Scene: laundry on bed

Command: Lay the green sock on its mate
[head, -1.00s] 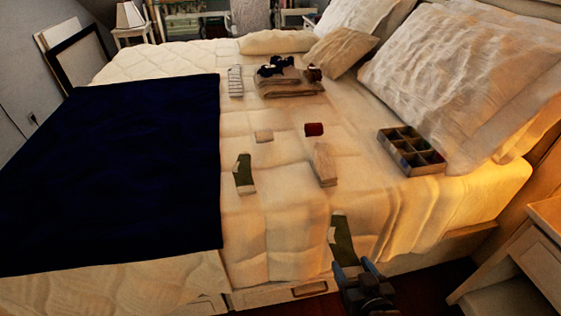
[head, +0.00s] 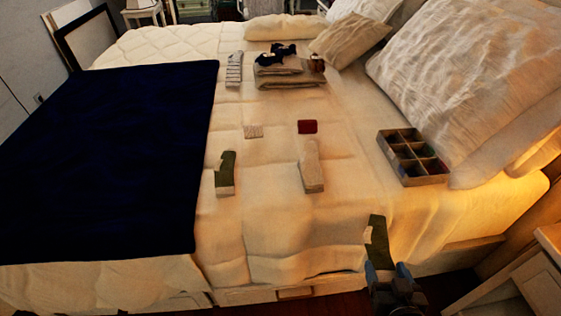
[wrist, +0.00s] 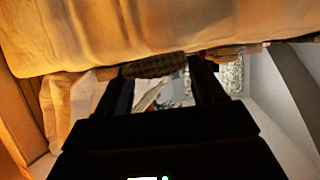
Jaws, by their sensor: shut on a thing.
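One green sock (head: 378,240) with a pale patch hangs upright in my gripper (head: 382,270), at the near right edge of the bed. My gripper is shut on its lower end. In the wrist view the held green sock (wrist: 153,66) shows as a dark textured strip between the fingers (wrist: 165,75). The other green sock (head: 226,170), with a pale end toward me, lies flat on the bed right of the dark blue blanket, to the left of and farther off than my gripper.
A beige sock (head: 311,165), a red folded piece (head: 307,126) and a small pale piece (head: 253,131) lie on the bed. A divided box (head: 428,178) sits by the pillows. Folded towels (head: 290,74) lie farther back. A nightstand (head: 545,265) stands at right.

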